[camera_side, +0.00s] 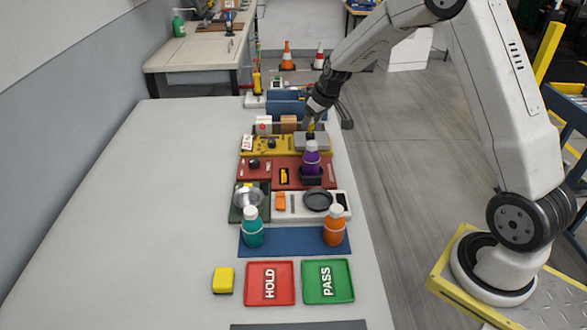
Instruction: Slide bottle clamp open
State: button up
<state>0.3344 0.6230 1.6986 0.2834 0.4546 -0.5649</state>
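A purple bottle (311,158) with a white cap stands upright on the red panel (258,177). A dark holder (312,181) wraps its base and looks like the bottle clamp; whether it is open or closed is too small to tell. My gripper (310,130) points down behind the purple bottle, over the grey block (305,140) at the right end of the yellow panel (262,150). Its fingertips are small and partly hidden, so I cannot tell their opening or whether they touch anything.
A teal bottle (252,230) and an orange bottle (334,228) stand on a blue mat (292,241). A red HOLD tray (254,288), a green PASS tray (341,280) and a yellow block (223,280) lie nearer. The table's left side is clear.

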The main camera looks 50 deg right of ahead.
jog(key=shift+s+a, duration=0.1)
dwell(0.3)
jog(key=shift+v, duration=3.9)
jog(key=s+a+f, duration=0.2)
jog(key=s+a, duration=0.3)
jog(key=s, duration=0.2)
jog(key=s+a+f+g, duration=0.1)
jog(key=s+a+f, duration=0.1)
jog(key=s+a, duration=0.3)
jog(key=s+a+f+g, duration=0.1)
jog(key=s+a+f, duration=0.1)
jog(key=s+a, duration=0.3)
jog(key=shift+s+a+f, duration=0.1)
jog(key=shift+s+a, duration=0.05)
jog(key=shift+s, duration=0.8)
jog(key=shift+s+a+f, duration=0.1)
jog(key=shift+s+a, duration=0.05)
jog(key=shift+s, duration=0.8)
